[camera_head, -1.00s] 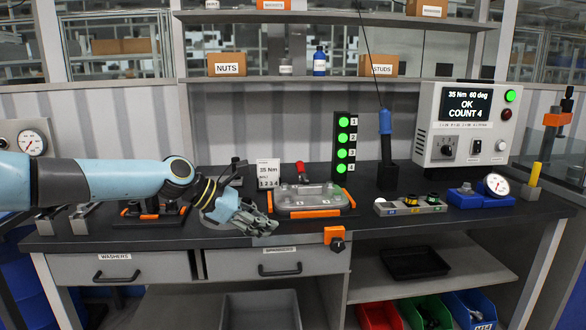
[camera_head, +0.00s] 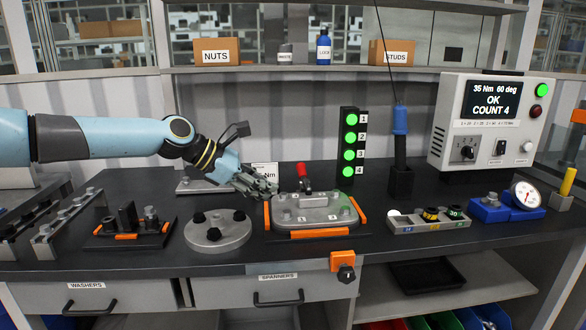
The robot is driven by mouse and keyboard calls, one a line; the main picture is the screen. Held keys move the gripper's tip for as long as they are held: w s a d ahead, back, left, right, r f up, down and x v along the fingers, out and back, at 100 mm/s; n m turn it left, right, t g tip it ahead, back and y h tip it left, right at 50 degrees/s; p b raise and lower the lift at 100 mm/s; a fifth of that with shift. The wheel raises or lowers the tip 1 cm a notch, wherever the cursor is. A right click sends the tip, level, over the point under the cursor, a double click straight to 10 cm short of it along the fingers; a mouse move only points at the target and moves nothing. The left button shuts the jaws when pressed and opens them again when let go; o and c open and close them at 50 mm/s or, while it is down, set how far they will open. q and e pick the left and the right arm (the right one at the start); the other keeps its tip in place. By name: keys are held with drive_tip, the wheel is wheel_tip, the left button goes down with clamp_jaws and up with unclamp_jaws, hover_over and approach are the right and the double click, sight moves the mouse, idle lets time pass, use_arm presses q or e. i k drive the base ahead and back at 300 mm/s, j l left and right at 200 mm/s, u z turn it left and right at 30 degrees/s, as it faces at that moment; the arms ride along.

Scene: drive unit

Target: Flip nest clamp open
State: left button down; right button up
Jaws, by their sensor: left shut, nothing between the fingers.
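My right gripper is out of view.
A round grey disc with black knobs (camera_head: 217,232) lies left of the nest. A light stack (camera_head: 349,148) with green lamps stands behind it. A blue-handled tool (camera_head: 400,150) stands in a black holder. A socket tray (camera_head: 427,220) lies to the right. A control box (camera_head: 478,125) reads OK, COUNT 4.

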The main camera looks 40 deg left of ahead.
sight(302, 166)
drive_tip(key=i+j, duration=0.25)
drive_tip(key=j, duration=0.15)
drive_tip(key=i+j, duration=0.25)
drive_tip(key=j, duration=0.15)
drive_tip(key=i+j, duration=0.25)
drive_tip(key=j, duration=0.15)
drive_tip(key=i+j, duration=0.25)
drive_tip(key=j, duration=0.15)
